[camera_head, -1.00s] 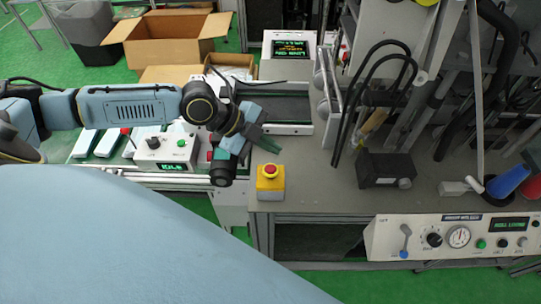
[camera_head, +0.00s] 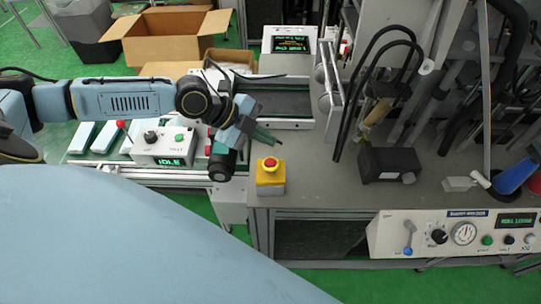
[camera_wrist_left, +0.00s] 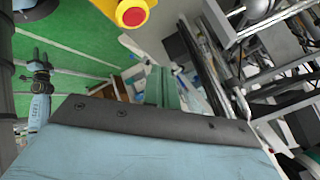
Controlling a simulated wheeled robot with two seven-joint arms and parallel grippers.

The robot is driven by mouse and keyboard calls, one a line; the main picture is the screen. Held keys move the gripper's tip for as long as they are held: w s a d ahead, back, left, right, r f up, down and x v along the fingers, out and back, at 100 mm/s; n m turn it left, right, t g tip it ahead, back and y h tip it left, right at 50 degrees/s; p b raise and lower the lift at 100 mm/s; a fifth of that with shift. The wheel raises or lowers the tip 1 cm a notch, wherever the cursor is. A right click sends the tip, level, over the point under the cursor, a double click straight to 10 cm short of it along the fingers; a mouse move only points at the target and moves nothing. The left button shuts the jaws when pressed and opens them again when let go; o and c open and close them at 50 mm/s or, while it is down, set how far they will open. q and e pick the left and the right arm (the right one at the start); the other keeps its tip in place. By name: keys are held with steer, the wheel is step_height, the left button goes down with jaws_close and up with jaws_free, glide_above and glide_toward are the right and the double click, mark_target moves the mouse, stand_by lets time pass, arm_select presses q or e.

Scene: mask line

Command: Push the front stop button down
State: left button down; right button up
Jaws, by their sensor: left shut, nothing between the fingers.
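The front stop button is a red mushroom button (camera_head: 270,163) on a yellow box (camera_head: 270,182). It stands at the front left corner of the grey bench, upright. My left gripper (camera_head: 275,141) is shut and empty. Its green fingertips are just behind and above the red button in the head view, with a visible gap. In the left wrist view the shut green fingers (camera_wrist_left: 162,88) point away from the camera, and the red button (camera_wrist_left: 133,16) on its yellow housing shows at the top edge, partly cut off. My right gripper is not in view.
A white control box (camera_head: 165,147) reading IDLE stands left of my left gripper. A black box (camera_head: 388,165) and hanging black hoses are on the bench to the right. A control panel (camera_head: 455,233) is on the bench front. Bare bench top lies right of the yellow box.

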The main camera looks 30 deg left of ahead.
arm_select(q)
steer(key=b, duration=0.3)
glide_above(266, 162)
step_height(266, 162, down, 4)
steer(key=shift+f, duration=0.75)
steer(key=shift+f+b, duration=0.1)
steer(key=shift+b, duration=0.2)
stand_by(0.9)
steer(key=shift+f, duration=0.3)
steer(key=shift+f+b, duration=0.45)
steer(key=shift+b, duration=0.05)
stand_by(0.4)
steer(key=shift+r, duration=0.1)
steer(key=shift+r+p, duration=0.75)
